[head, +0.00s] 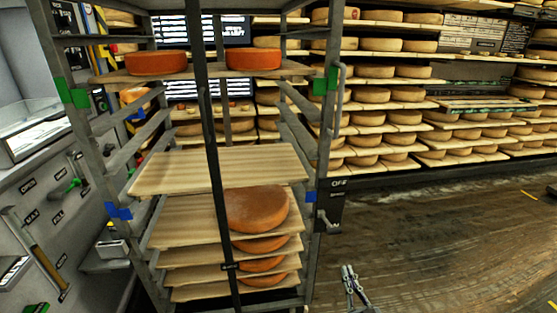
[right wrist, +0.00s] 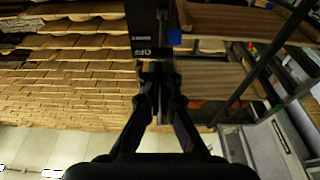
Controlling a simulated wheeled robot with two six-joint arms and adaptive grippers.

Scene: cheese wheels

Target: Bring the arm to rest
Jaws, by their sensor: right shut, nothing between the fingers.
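My right gripper (head: 349,272) is at the bottom of the head view, just right of the rack and over the brown floor. It is shut and empty. In the right wrist view its two dark fingers (right wrist: 157,72) come together, with a black box (right wrist: 146,28) marked OFF beyond them. The same box (head: 329,205) hangs on the rack's right post in the head view. I cannot tell how far the fingers are from it. My left gripper is not in view.
A metal rack (head: 324,130) with wooden boards stands close in front. Orange cheese wheels sit on it, such as one on a middle board (head: 257,209). Wall shelves (head: 400,129) of cheese stand behind. A tool panel (head: 40,200) is at left. Floor (head: 440,230) at right is clear.

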